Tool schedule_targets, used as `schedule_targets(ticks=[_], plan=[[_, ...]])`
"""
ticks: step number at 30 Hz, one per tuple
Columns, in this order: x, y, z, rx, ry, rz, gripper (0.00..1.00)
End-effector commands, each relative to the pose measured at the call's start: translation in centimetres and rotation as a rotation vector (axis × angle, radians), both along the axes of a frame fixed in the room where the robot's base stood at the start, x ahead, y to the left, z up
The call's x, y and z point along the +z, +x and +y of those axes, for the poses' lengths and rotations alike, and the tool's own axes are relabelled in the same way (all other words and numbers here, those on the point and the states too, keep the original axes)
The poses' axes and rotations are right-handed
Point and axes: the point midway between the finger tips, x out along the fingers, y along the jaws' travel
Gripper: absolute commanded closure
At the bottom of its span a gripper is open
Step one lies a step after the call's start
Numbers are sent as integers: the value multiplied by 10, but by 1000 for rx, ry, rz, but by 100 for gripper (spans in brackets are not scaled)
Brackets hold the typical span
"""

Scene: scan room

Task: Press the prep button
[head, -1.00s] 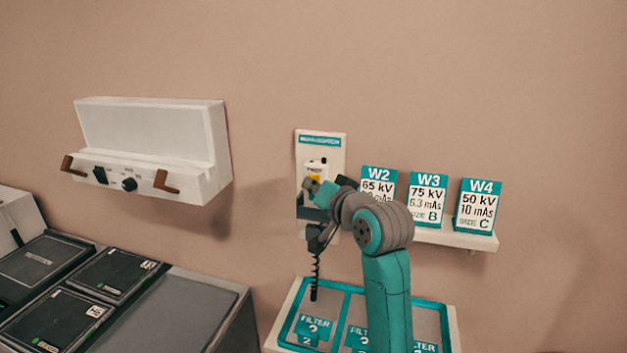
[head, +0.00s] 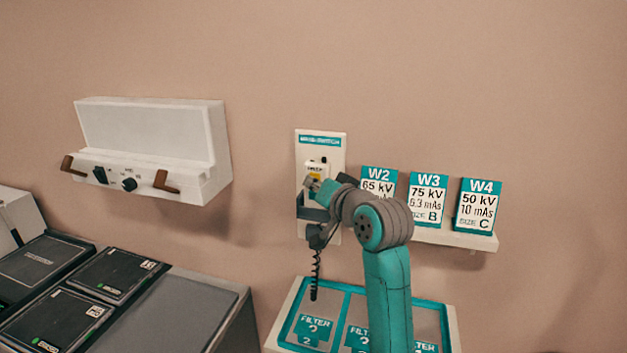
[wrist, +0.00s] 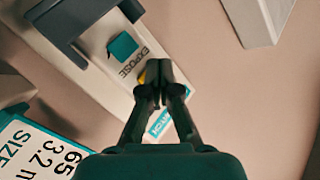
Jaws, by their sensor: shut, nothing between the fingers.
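The white wall switch panel (head: 335,150) hangs on the wall left of the W2 card. A yellow part (head: 315,176), likely the prep button, shows on it just above my gripper (head: 307,183). In the wrist view my gripper (wrist: 155,84) is shut and empty, its fingertips in front of the panel (wrist: 110,80). A sliver of the yellow part (wrist: 142,78) shows beside the tips; the rest is hidden behind them. I cannot tell whether the tips touch it. A teal square button (wrist: 122,46) sits beside the word EXPOSE on the panel.
A dark bracket (wrist: 75,30) juts from the panel near the teal button. A dark handset with a coiled cord (head: 316,240) hangs below. Cards W2, W3 and W4 (head: 480,205) stand on a shelf close to the right. A white lightbox (head: 150,130) is on the wall at left.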

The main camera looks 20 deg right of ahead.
Motion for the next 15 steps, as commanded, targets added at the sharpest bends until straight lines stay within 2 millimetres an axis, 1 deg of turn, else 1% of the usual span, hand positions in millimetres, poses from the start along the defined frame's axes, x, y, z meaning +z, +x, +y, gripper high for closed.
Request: schedule_targets(ticks=[8,15], plan=[[0,-1,0,-1,0,-1,100],[0,-9,6,0,0,-1,100]])
